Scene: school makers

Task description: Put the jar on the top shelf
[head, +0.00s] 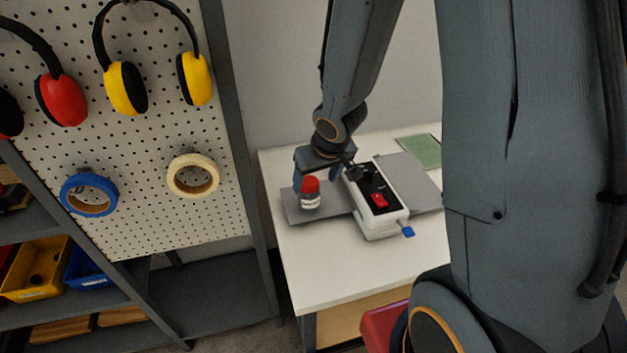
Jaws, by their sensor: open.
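The jar (311,198) is small, with a red lid and a pale label. It stands upright on a flat grey plate at the left side of a white machine on the white table. My gripper (319,172) reaches down from above and is open at the jar's lid. One finger shows left of the lid and one right of it. I cannot tell how far down the fingers reach around the jar. At the left is a grey shelf unit (213,300) with a pegboard; which level is its top shelf is not clear from this view.
The white machine (378,228) with a red switch and blue knob stands close right of the jar. A green mat (420,151) lies behind. The table's front left (312,275) is clear. Earmuffs (125,88), tape rolls (88,194) and a yellow bin (36,268) occupy the left unit.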

